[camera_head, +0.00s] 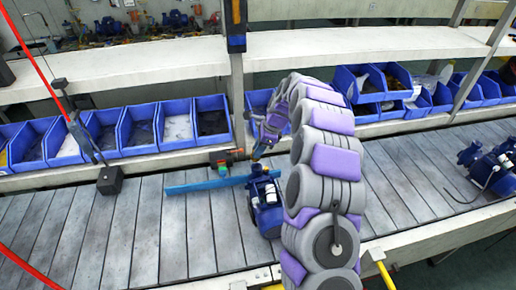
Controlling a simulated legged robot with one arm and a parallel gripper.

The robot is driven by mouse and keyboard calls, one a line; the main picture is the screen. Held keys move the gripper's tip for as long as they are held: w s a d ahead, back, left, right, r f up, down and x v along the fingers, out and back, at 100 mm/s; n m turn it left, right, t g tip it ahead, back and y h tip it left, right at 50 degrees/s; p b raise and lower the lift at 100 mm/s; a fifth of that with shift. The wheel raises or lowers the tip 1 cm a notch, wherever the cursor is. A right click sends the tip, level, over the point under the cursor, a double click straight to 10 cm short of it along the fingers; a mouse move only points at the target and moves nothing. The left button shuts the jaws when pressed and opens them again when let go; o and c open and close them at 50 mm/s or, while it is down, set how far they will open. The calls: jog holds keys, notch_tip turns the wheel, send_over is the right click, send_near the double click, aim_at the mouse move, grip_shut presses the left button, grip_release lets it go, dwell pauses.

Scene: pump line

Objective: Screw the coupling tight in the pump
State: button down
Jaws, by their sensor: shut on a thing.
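A blue pump (266,212) stands on the slatted conveyor just left of the near part of my arm. Its top port faces up toward my gripper. My grey and purple arm arches over from the lower right and comes down behind the pump. My gripper (258,157) is at the pump's top, small and partly hidden by its own wrist. It is shut on the coupling, which is too small and covered to make out. I cannot tell how deep the coupling sits in the port.
A flat blue bar (207,185) lies across the conveyor left of the pump. Another blue pump (490,168) stands at the right. Blue bins (138,128) line the shelf behind. The slats at left are mostly clear.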

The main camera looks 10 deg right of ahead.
jog(key=f+b, duration=0.1)
jog(key=d+f+b, duration=0.1)
jog(key=shift+f, duration=0.4)
jog(key=shift+f+p, duration=0.25)
jog(key=shift+p, duration=0.4)
jog(key=shift+a+f, duration=0.2)
jog(key=shift+a, duration=0.15)
jog(key=shift+d, duration=0.25)
jog(key=shift+a+p, duration=0.1)
jog(key=shift+p, duration=1.7)
jog(key=shift+f, duration=0.15)
dwell(0.8)
jog(key=c, duration=0.9)
grip_release()
